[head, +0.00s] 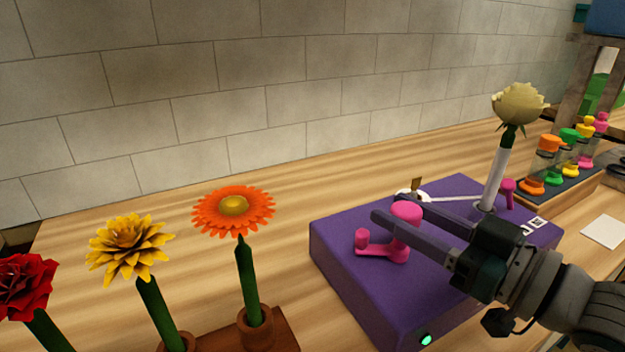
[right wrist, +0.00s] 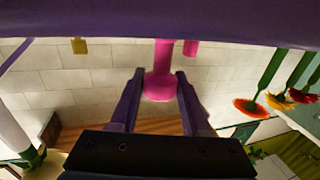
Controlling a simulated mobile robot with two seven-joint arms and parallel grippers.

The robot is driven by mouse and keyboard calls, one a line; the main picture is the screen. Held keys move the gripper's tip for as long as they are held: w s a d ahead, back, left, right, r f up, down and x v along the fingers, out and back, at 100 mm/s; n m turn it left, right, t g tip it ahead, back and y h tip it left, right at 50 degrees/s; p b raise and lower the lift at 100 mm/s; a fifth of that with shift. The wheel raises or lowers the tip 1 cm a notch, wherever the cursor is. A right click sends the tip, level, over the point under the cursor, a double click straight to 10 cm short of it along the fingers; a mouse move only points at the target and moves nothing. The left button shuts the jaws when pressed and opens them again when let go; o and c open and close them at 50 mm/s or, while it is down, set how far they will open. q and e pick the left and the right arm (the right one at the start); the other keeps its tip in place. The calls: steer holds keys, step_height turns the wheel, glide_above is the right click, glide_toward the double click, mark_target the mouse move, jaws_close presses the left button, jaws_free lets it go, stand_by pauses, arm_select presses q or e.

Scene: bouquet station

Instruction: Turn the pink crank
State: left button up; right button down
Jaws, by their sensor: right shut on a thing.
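The pink crank (head: 384,250) sits on top of a purple box (head: 345,275). It has a low arm, a short peg at its left end and a taller knob at its right. My right gripper (head: 388,208) reaches in from the right with its two fingers on either side of the tall knob, shut on it. In the right wrist view the pink crank (right wrist: 160,86) shows its knob between the fingers of my right gripper (right wrist: 159,76), with the purple box (right wrist: 240,30) across the top. My left gripper is not in view.
A cream flower (head: 519,104) stands in a white tube (head: 494,180) on the box, behind my right gripper. Orange (head: 232,210), yellow (head: 130,248) and red (head: 25,285) flowers stand at the left. A rack (head: 560,178) of coloured pieces is at the right. The back-left table is clear.

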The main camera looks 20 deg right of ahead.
steer(key=shift+r+h+p, duration=0.15)
steer(key=shift+h+p, duration=0.15)
steer(key=shift+a+m+t+h+p, duration=0.1)
steer(key=shift+m+t+h+p, duration=0.2)
steer(key=shift+m+h+p, duration=0.5)
steer(key=m+h, duration=0.1)
steer(key=h, duration=0.1)
steer(key=shift+m+h+p, duration=0.3)
steer(key=shift+m+h, duration=0.6)
steer(key=shift+h, duration=0.4)
steer(key=shift+c, duration=1.8)
jaws_free()
